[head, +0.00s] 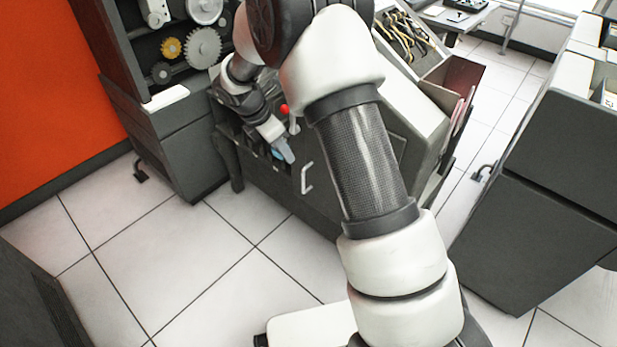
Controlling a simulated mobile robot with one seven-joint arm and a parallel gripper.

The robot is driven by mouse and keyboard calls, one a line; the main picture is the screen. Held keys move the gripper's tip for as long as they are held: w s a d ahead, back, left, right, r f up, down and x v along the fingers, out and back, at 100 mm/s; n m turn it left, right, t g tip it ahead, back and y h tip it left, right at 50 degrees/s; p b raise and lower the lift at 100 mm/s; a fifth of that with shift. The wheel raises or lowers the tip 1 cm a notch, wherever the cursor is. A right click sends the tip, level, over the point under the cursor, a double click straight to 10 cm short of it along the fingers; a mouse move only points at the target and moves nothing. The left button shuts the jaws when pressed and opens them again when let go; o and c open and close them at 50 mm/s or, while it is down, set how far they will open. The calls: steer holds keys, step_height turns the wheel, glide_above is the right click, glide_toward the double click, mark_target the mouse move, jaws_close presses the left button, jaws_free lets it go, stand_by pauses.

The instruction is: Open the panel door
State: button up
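A dark grey panel door (322,208) is on the front of the low machine in the middle of the head view. A pale C-shaped handle (306,178) stands on it. The door looks flush with the front, though my arm hides much of its right side. My gripper (284,153) is just left of and above the handle, with a small gap showing between them in the picture. Its fingers are small and partly hidden, so I cannot tell whether they are open or shut.
A red-knobbed lever (284,110) rises close beside my gripper. A dark cabinet with gears (203,47) stands at the left. A large grey machine (545,200) stands at the right. A tray of wires (405,38) is on top behind. The tiled floor (200,260) in front is clear.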

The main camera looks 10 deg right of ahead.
mark_target(303, 190)
steer(key=b+x, duration=0.4)
steer(key=x, duration=1.4)
jaws_close()
